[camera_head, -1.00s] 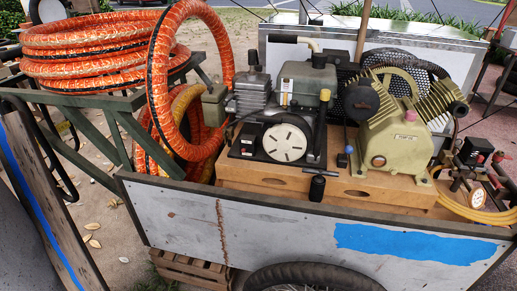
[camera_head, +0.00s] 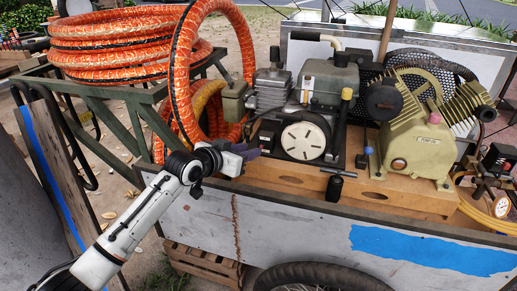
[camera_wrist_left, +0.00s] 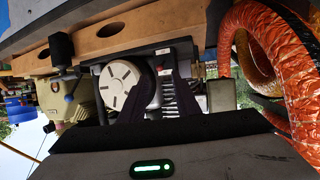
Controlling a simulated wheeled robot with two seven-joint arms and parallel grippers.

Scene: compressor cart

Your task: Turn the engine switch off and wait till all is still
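The engine (camera_head: 325,85) stands on the cart with a round pale recoil cover (camera_head: 303,141) facing me. A dark box (camera_head: 268,132) on the engine's left front is partly covered by my left gripper (camera_head: 252,151). In the left wrist view, which is upside down, a small pale part with a red mark (camera_wrist_left: 164,72), possibly the engine switch, lies between and beyond the dark fingertips; its position cannot be read. My left gripper also shows there (camera_wrist_left: 160,75), its fingers apart with nothing held. I cannot tell whether it touches the engine. My right gripper is out of view.
The olive compressor pump (camera_head: 418,148) stands right of the engine on a wooden base (camera_head: 375,190). Orange hose coils (camera_head: 125,45) lie on a green rack at left, with a loop hanging beside my gripper. The cart's grey side panel (camera_head: 290,235) rises in front.

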